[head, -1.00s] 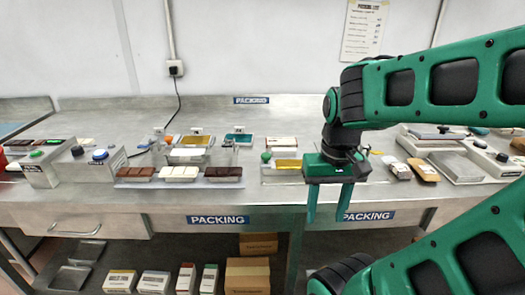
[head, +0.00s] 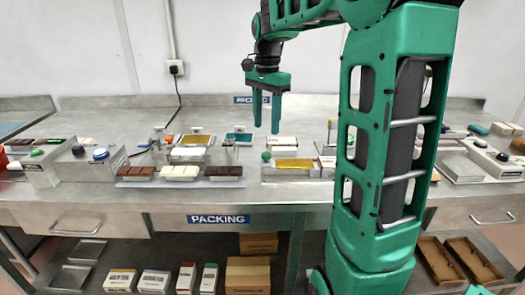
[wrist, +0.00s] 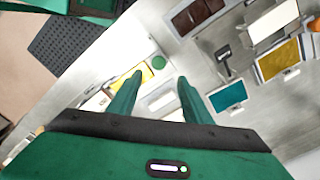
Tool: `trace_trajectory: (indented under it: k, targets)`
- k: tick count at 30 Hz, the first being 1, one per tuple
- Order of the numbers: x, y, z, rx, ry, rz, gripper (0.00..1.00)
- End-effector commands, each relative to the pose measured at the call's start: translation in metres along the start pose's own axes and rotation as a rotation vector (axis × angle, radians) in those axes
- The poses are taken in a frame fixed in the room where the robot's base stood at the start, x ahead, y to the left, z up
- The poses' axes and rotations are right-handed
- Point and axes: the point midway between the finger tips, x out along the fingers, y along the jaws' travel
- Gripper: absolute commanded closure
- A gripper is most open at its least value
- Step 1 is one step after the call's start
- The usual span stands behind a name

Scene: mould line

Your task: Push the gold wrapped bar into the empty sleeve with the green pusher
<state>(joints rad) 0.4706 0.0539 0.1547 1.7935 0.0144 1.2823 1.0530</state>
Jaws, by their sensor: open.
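The gold wrapped bar (head: 295,164) lies on a low metal fixture on the bench. The green pusher (head: 266,156), seen as a round green knob, stands at the bar's left end. A white piece, possibly the sleeve (head: 327,163), is at the bar's right, partly hidden by my arm; I cannot tell whether it is empty. My gripper (head: 266,129) is open and empty, fingers down, raised above the bench near the knob. In the wrist view, the green pusher (wrist: 158,62) shows between my fingers, and the gold bar (wrist: 145,72) is partly covered by one finger.
To the left, a tray holds brown, white and dark chocolate bars (head: 181,172). Behind are gold and teal plates (head: 239,138) and a white-red box (head: 282,143). My arm blocks the bench on the right.

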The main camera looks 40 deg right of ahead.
Motion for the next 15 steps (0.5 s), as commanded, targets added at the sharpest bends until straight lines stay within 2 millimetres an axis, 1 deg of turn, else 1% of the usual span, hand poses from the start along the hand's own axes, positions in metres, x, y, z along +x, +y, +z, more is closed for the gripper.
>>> trace_trajectory:
  k: [9, 15]
  targets:
    - [0.056, 0.001, 0.001, -0.002, -0.002, 0.003, 0.55]
    - [0.083, 0.001, 0.002, -0.004, -0.001, 0.003, 0.55]
